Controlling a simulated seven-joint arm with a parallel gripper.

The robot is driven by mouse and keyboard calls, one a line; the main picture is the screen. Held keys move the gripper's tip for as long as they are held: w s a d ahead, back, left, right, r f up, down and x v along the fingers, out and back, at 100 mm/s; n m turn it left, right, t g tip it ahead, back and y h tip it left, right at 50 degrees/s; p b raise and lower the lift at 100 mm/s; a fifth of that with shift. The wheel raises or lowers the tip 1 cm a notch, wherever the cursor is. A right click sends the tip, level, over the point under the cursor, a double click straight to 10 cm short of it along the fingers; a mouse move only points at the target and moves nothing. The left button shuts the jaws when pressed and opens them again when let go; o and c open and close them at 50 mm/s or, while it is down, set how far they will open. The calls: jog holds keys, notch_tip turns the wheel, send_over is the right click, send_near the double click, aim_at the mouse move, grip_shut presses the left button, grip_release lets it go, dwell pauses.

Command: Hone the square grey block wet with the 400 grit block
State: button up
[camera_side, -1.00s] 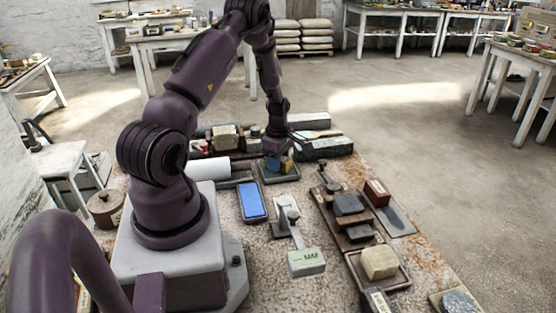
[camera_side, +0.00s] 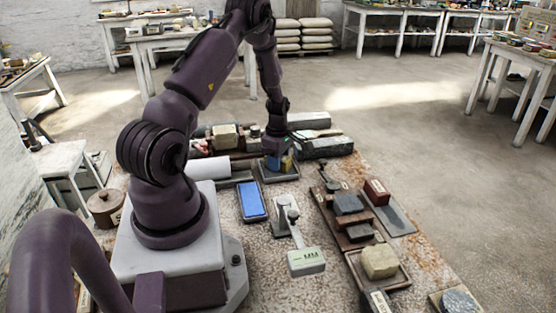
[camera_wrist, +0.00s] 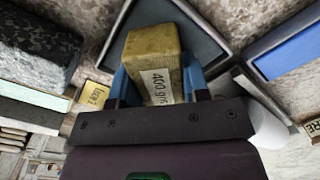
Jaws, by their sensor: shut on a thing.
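My gripper (camera_wrist: 160,88) is shut on the 400 grit block (camera_wrist: 153,55), a worn yellowish block with a white label. In the side view my gripper (camera_side: 278,160) is low over a dark square tray (camera_side: 281,178) at the back middle of the table. The 400 grit block (camera_side: 287,163) shows there only as a small tan patch beside a blue finger. In the wrist view a dark grey flat square surface (camera_wrist: 207,38) with a paler edge lies under the block. I cannot tell whether it is the square grey block or the tray floor, nor whether they touch.
A blue slab (camera_side: 251,201) lies in a tray at the left front. A balance-like stand (camera_side: 287,215) is in front. Grey blocks (camera_side: 348,203), a red block (camera_side: 376,191) and a tan block (camera_side: 379,262) sit at right. A speckled dark stone (camera_side: 325,148) is close behind right.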

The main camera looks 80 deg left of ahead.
jog(key=shift+r, duration=3.45)
jog(key=w+d+r+m, duration=0.35)
jog(key=w+d, duration=0.25)
jog(key=d, duration=0.2)
jog(key=w+d+r+m, duration=0.35)
jog(key=w+d, duration=0.25)
jog(key=d, duration=0.2)
jog(key=s+d+r+m, duration=0.1)
jog(key=d+m, duration=0.7)
jog(key=m, duration=0.2)
jog(key=s+d+r+m, duration=0.1)
jog(key=d+r+m, duration=0.1)
jog(key=d+m, duration=0.7)
jog(key=shift+s+r+m, duration=0.2)
jog(key=shift+r+m, duration=0.05)
jog(key=shift+m, duration=0.55)
